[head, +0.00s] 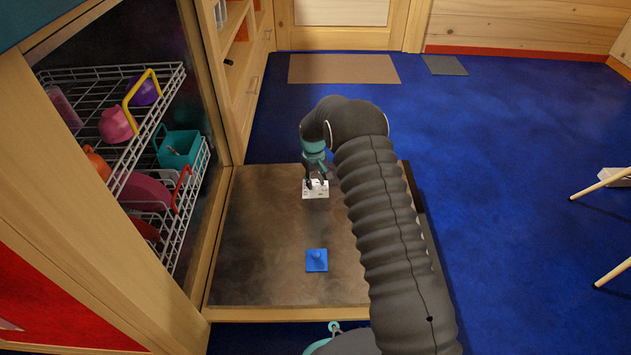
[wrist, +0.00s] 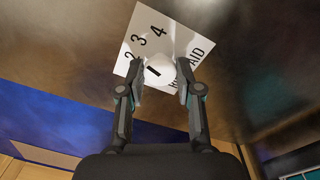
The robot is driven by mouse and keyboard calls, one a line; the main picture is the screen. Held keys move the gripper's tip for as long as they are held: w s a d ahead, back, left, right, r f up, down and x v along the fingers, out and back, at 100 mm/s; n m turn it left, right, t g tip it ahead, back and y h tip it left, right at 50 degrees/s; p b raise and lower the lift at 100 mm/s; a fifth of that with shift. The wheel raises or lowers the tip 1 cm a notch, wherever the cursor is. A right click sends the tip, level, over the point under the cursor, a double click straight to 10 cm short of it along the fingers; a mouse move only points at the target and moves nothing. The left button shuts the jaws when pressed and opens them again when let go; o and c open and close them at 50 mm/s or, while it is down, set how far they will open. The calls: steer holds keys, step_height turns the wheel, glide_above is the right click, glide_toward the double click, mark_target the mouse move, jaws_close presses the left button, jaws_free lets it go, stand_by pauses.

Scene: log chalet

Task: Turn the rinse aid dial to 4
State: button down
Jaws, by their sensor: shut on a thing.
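The rinse aid dial is a round white knob (wrist: 160,68) on a white label plate (wrist: 183,34) in the wrist view. The numbers 2, 3 and 4 show on the plate, with part of the lettering. The left finger covers part of the plate, so a 1 cannot be seen. In the head view, my gripper (head: 316,184) is over the plate (head: 321,194).
The plate lies on the open dishwasher door (head: 260,235), whose wooden rim faces me. A blue square with a knob (head: 316,261) is nearer on the door. Wire racks (head: 105,85) with colourful dishes stand at left. Blue floor (head: 520,170) is open at right, with wooden legs at its edge.

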steer(key=m, duration=0.4)
steer(key=shift+m, duration=2.3)
steer(key=c, duration=0.8)
jaws_free()
steer(key=shift+o, duration=0.2)
step_height(320, 180, up, 12)
steer(key=shift+s+a, duration=0.15)
steer(key=shift+a, duration=0.2)
